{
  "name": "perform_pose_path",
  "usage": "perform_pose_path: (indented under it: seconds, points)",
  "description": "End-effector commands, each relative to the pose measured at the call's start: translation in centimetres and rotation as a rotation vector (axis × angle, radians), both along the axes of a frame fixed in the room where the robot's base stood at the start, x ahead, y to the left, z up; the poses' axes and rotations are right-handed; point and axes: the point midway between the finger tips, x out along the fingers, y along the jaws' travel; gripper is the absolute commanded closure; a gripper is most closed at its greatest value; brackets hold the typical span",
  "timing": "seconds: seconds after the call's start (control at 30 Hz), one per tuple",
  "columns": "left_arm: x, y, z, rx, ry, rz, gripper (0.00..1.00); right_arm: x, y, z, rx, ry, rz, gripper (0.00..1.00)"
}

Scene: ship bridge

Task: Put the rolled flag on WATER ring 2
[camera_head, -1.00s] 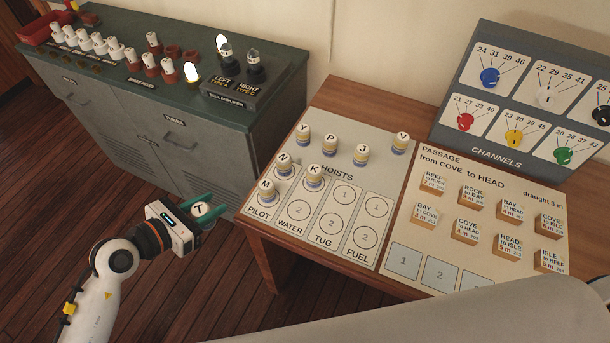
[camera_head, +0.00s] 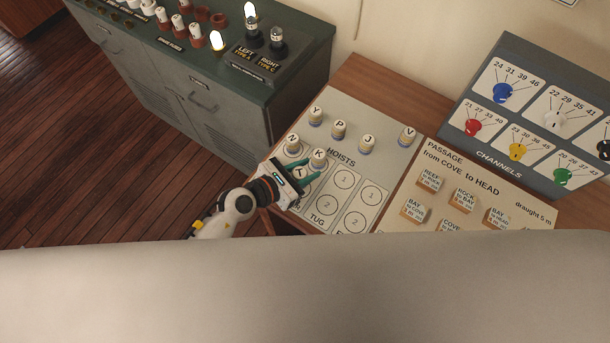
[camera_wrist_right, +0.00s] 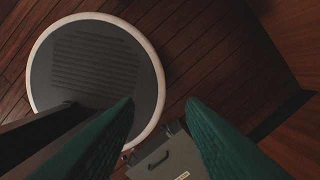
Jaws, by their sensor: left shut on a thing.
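My left gripper (camera_head: 307,174) is shut on the rolled flag T (camera_head: 299,173), which shows its lettered top between the green fingers. It is over the lower left of the HOISTS board (camera_head: 352,119), just below the rolled flag K (camera_head: 318,158), which stands at the top of the WATER column. WATER ring 2 is hidden by the gripper; I cannot tell whether T touches the board. Flag N (camera_head: 293,143) stands up and left of K. Flag M is hidden. My right gripper (camera_wrist_right: 160,103) is open and empty in the right wrist view.
Flags Y (camera_head: 316,115), P (camera_head: 339,130), J (camera_head: 366,145) and V (camera_head: 407,136) stand along the board's top. The passage board (camera_head: 455,155) lies to the right. A green-topped cabinet (camera_head: 210,85) stands behind left.

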Motion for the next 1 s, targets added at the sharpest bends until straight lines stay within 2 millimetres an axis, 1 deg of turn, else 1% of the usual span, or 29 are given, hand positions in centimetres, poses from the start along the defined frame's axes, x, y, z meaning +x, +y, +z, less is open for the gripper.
perform_pose_path:
  seconds: [0.03,0.1,0.2,0.47,0.6,0.63,0.7,0.77,1.0]
  points:
    - [0.0,0.1,-1.0,0.003,0.003,0.0,0.89,0.0,-0.1,-0.4,-0.002,0.0,0.001,0.64]
    - [0.0,0.0,-2.2,0.002,0.003,-0.001,0.89,0.0,-0.3,-1.0,-0.004,0.0,0.002,0.64]
    - [0.0,0.1,-3.2,0.002,0.002,0.0,0.89,0.0,-0.7,-1.3,-0.008,-0.001,0.002,0.64]
    - [0.0,0.1,-3.3,0.001,0.002,0.0,0.89,0.2,-1.0,-1.2,-0.012,-0.003,0.003,0.64]
    - [0.0,0.1,-3.7,0.001,0.002,0.0,0.89,0.2,-1.0,-1.6,-0.013,-0.003,0.002,0.64]
    - [0.0,0.1,-3.7,0.001,0.002,0.0,0.65,0.2,-1.0,-1.5,-0.013,-0.003,0.002,0.64]
    - [0.0,0.1,-3.6,0.001,0.002,0.0,0.54,0.2,-1.0,-1.4,-0.013,-0.004,0.002,0.64]
    - [0.0,0.1,-3.6,0.001,0.002,0.0,0.45,0.3,-1.0,-1.4,-0.013,-0.004,0.001,0.64]
    - [0.0,0.1,-3.5,0.001,0.002,0.0,0.45,0.3,-1.0,-1.4,-0.012,-0.005,0.001,0.64]
